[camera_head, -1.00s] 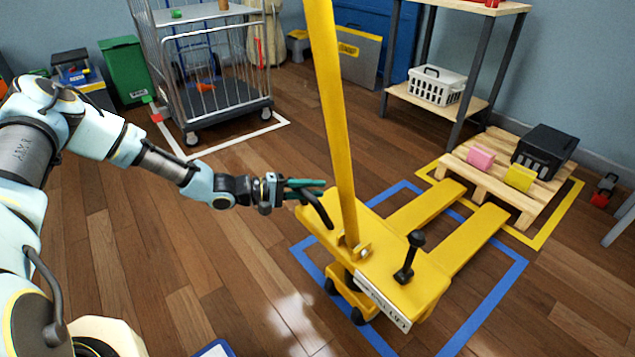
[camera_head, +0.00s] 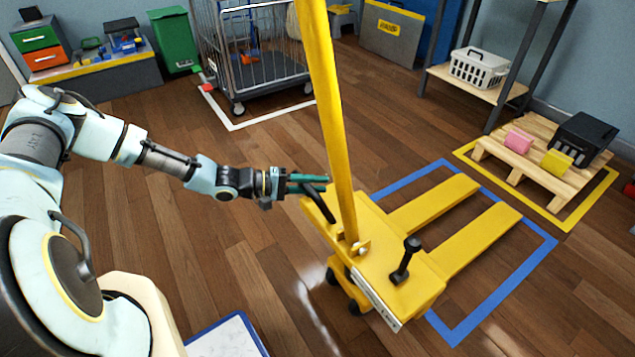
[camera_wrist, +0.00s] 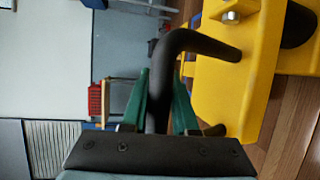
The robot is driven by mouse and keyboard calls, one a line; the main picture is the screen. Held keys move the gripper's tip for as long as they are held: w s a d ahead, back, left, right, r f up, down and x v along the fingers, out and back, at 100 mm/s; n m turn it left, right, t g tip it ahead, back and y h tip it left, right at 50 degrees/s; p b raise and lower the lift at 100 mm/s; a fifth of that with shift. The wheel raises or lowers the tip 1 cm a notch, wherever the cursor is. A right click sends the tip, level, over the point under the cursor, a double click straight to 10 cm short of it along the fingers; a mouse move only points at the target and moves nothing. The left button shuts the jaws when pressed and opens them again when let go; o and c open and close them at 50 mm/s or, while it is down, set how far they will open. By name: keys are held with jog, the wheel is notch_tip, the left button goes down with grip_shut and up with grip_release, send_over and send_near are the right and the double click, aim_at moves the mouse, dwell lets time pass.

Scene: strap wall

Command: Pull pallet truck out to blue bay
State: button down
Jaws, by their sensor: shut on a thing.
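The yellow pallet truck (camera_head: 385,265) stands on the wood floor with its tall yellow handle bar upright. Its forks lie inside the blue floor outline (camera_head: 537,256), while its body reaches over the outline's near left side. My gripper (camera_head: 308,184) is at the truck's left side, shut on the truck's black curved grab handle (camera_head: 318,200). In the wrist view the green fingers (camera_wrist: 163,105) stand on both sides of the black handle (camera_wrist: 190,42). The fork tips point toward the pallet and are clear of it.
A wooden pallet (camera_head: 535,165) with a black box, a pink and a yellow item sits in a yellow outline at right. A wire cage trolley (camera_head: 255,60) stands in a white outline behind. A shelf (camera_head: 500,90) stands at the back right. Floor at left is open.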

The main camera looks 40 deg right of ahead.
jog(key=shift+a+f, duration=0.15)
jog(key=shift+a, duration=0.1)
jog(key=c, duration=1.1)
grip_release()
jog(key=o, duration=0.4)
jog(key=shift+w, duration=0.1)
jog(key=shift+v, duration=5.35)
